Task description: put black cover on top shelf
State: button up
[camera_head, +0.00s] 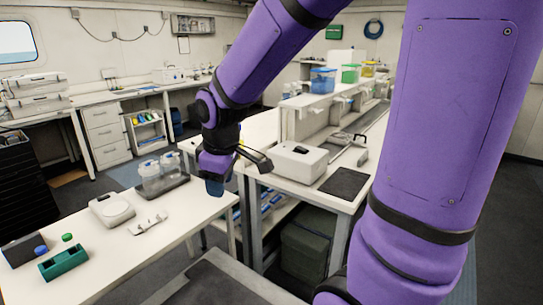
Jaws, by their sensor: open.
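A flat black square (345,183) lies on the right-hand bench top; it may be the black cover. A dark grey box-like piece (24,250) at the left end of the near table could also be it; I cannot tell which. My gripper (257,160) is open and hangs between the near table and the right-hand bench, beside a white box-shaped device. I see nothing held in it. A raised white shelf (308,101) runs along the right-hand bench and carries coloured tubs; whether it is the top shelf is unclear.
The near white table (160,245) holds clear bottles on a dark tray (160,190), a round-topped white device (111,208) and a green rack (64,262). The white device (300,162) stands on the right-hand bench. A dark green crate (305,250) sits beneath it.

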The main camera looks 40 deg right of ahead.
jog(key=s+r+m+t, duration=0.1)
jog(key=s+r+m, duration=0.2)
jog(key=s+r, duration=0.2)
jog(key=s+r+m+t, duration=0.1)
jog(key=s+r+m, duration=0.3)
jog(key=s, duration=0.6)
notch_tip(320, 180, up, 2)
jog(key=shift+s+d+t, duration=0.3)
jog(key=shift+s+d, duration=0.1)
jog(key=shift+d, duration=0.05)
jog(key=shift+a, duration=0.1)
